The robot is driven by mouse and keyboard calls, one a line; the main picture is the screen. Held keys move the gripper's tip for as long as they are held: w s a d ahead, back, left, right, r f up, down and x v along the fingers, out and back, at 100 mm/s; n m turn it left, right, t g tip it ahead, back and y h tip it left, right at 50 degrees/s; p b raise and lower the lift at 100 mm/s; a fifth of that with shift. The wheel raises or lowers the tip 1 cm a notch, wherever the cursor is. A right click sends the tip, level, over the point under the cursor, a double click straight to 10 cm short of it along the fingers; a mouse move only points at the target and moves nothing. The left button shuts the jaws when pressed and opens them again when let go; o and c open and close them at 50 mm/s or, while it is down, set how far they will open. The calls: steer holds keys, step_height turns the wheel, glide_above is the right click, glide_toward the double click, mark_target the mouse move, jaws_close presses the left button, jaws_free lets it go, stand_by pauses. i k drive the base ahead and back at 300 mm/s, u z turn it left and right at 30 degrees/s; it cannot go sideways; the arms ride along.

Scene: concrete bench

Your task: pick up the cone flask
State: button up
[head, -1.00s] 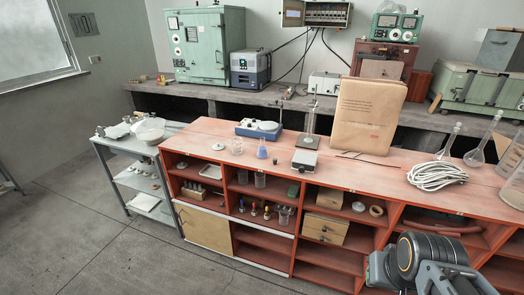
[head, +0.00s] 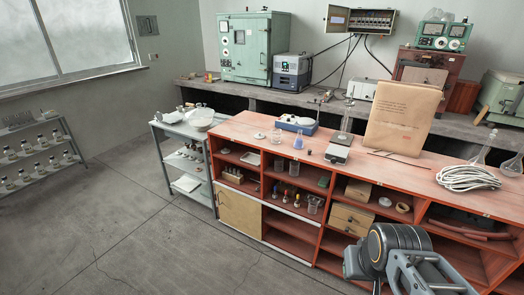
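The cone flask (head: 298,141) is a small clear flask with bluish contents, standing upright on the red bench top (head: 232,130). It is in front of a blue-and-white device and left of a small grey balance-like device. Part of my arm shows at the bottom right, in front of the red shelves and well away from the flask. My gripper's fingers are not visible.
The grey device (head: 338,153), a brown paper parcel (head: 402,118) and a coiled white cable (head: 468,178) lie to the right. The floor (head: 140,240) at front left is clear.

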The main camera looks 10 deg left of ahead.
mark_target(299, 143)
steer(key=u, duration=1.6)
steer(key=i, duration=2.2)
steer(key=z, duration=1.4)
steer(key=i, duration=0.7)
steer(key=z, duration=0.7)
